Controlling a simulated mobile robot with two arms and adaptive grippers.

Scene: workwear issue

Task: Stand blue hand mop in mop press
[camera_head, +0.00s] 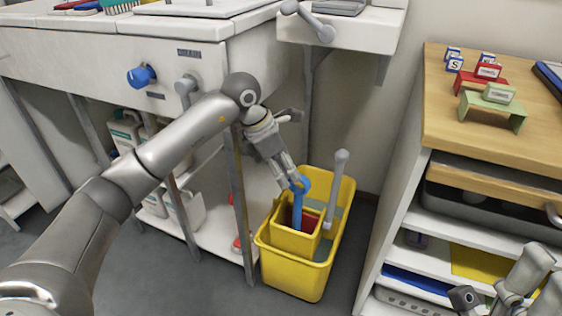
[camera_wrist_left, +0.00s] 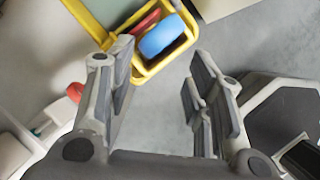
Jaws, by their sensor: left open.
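The blue hand mop (camera_head: 297,208) stands roughly upright in the yellow mop press (camera_head: 293,240), its rounded blue top above the rim. The press sits at the near side of a yellow bucket (camera_head: 298,278). In the left wrist view the mop's blue top (camera_wrist_left: 161,36) shows inside the press's yellow rim (camera_wrist_left: 165,63), beyond my fingertips. My left gripper (camera_head: 291,181) is open, just above and beside the mop top, and holds nothing. The mop's lower end is hidden inside the press. My right gripper (camera_head: 500,296) is partly in view at the bottom right, its fingers cut off.
A red part (camera_head: 309,222) shows inside the press, and a grey handle (camera_head: 338,185) rises from the bucket. A white bench with a blue knob (camera_head: 141,76) is to the left. A wooden-topped shelf unit (camera_head: 442,125) stands to the right, with grey floor between.

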